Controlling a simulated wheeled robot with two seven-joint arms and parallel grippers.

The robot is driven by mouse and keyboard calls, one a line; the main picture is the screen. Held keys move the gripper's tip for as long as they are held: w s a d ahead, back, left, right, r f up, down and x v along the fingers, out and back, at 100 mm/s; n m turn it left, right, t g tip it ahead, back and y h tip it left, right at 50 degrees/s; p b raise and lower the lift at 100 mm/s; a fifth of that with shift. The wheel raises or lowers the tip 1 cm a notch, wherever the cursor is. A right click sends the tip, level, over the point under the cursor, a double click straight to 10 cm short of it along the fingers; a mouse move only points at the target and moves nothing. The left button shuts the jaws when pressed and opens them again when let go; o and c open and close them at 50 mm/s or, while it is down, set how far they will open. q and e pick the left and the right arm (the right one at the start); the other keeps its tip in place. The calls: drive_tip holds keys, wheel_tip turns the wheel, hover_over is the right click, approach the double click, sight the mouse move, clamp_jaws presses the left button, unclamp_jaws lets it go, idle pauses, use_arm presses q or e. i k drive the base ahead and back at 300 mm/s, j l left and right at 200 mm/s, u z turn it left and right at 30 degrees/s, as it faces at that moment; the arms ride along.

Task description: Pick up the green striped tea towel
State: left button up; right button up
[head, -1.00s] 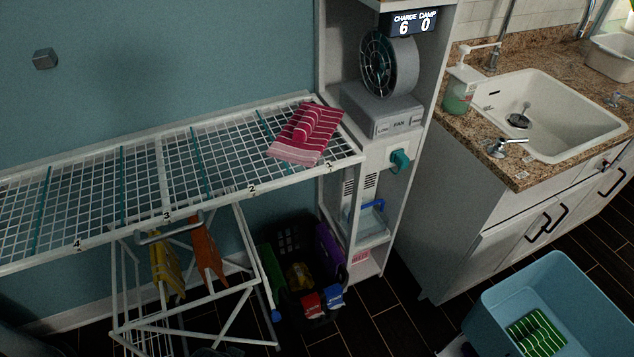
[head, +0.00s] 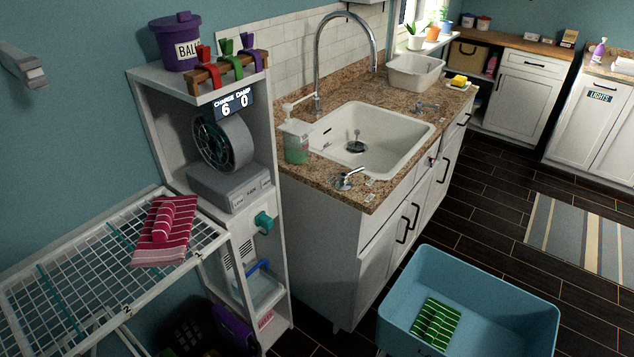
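The green striped tea towel (head: 436,323) lies inside the blue tub (head: 401,291) at the lower right of the head view. It is green with pale stripes and rests on the tub's bottom. The tub's near part is cut off by the picture's lower edge. Neither of my grippers shows in the head view.
A red striped towel (head: 166,231) lies on the white drying rack (head: 75,277) at left. A shelf unit with a fan (head: 223,141) stands beside the sink counter (head: 325,215). Dark floor is free right of the counter, with a striped rug (head: 580,240) beyond.

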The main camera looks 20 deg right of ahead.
sight(436, 324)
drive_tip(key=z, duration=0.45)
drive_tip(key=i+j+z, duration=0.1)
drive_tip(key=z, duration=0.4)
drive_tip(key=j+z, duration=0.15)
drive_tip(key=z, duration=0.3)
drive_tip(key=i+j+z, duration=0.1)
drive_tip(key=z, duration=0.35)
